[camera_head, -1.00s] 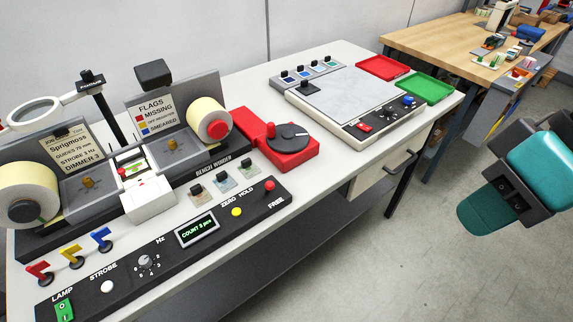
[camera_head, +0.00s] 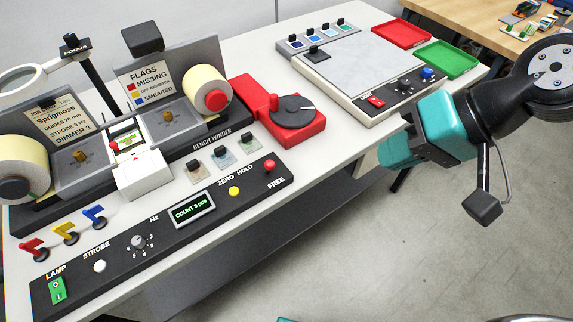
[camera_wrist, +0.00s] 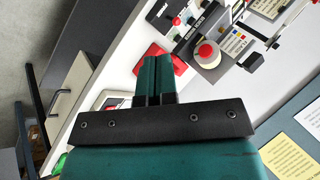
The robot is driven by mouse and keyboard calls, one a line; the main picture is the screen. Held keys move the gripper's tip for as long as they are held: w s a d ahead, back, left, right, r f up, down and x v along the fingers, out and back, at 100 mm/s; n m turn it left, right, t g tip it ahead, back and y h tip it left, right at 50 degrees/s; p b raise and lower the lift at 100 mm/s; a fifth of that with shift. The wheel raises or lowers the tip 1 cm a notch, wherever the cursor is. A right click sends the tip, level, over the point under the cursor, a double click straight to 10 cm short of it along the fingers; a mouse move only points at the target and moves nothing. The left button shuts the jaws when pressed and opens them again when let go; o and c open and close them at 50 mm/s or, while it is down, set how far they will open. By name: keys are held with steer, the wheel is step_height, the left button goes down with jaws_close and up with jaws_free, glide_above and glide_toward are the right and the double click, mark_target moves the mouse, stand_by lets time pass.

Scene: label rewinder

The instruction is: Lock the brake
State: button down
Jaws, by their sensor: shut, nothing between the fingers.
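The bench winder's black control panel (camera_head: 165,240) runs along the front of the bench. A red round knob (camera_head: 269,166) stands at its right end, between the words HOLD and FREE; no part is labelled brake. The red winder unit (camera_head: 290,135) with a dark round crank disc sits behind it. My gripper (camera_head: 383,155) is to the right of the panel and the red unit, apart from both, in front of the bench's right part. In the wrist view its two teal fingers (camera_wrist: 155,72) are together with nothing between them, and the red unit shows partly behind them.
The right-hand device (camera_head: 375,65) and red and green trays (camera_head: 447,58) stand beyond my gripper. Floor in front of the bench is clear.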

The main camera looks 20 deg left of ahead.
steer(key=w+a+f+m+y, duration=0.1)
steer(key=w+a+f+m, duration=0.1)
steer(key=f, duration=0.3)
steer(key=w+a+f+m+t+y, duration=0.1)
steer(key=a+f+m, duration=0.1)
steer(key=f, duration=0.3)
steer(key=shift+w+a+m, duration=0.4)
steer(key=shift+m, duration=0.3)
steer(key=p, duration=0.4)
glide_toward(270, 171)
steer(key=x, duration=0.3)
steer(key=shift+s+f, duration=0.3)
steer(key=shift+s, duration=0.05)
steer(key=shift+w+a+f+p, duration=0.15)
steer(key=shift+a+p, duration=0.2)
steer(key=shift+a, duration=0.3)
